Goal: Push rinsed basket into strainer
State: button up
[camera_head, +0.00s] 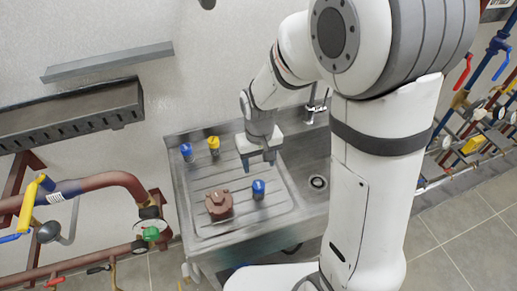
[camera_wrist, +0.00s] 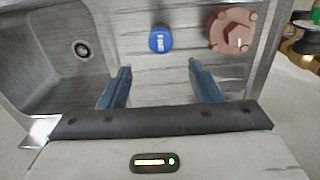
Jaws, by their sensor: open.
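My gripper (camera_head: 258,164) hangs over the ribbed drainboard of a steel sink unit, its blue fingers spread. In the wrist view my gripper (camera_wrist: 160,72) has nothing between its fingers. A reddish-brown flanged metal part (camera_head: 218,204) sits on the drainboard; it also shows in the wrist view (camera_wrist: 233,29). A blue-topped piece (camera_head: 258,189) stands right of it, and its blue top shows beyond my fingertips in the wrist view (camera_wrist: 160,39). I cannot make out a basket, nor tell whether the brown part belongs to the strainer.
Another blue-topped piece (camera_head: 186,151) and a yellow-topped piece (camera_head: 213,145) stand at the drainboard's back. The sink basin (camera_head: 317,166) is to the right. Red pipework with a green valve handle (camera_head: 151,234) is at left. A grey wall trough (camera_head: 75,115) hangs above it.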

aim_at(259, 184)
notch_tip(259, 184, down, 11)
jog(key=b, duration=0.8)
jog(key=shift+f, duration=0.1)
jog(key=c, duration=1)
jog(key=shift+c, duration=0.2)
notch_tip(259, 184, up, 9)
jog(key=p, duration=0.6)
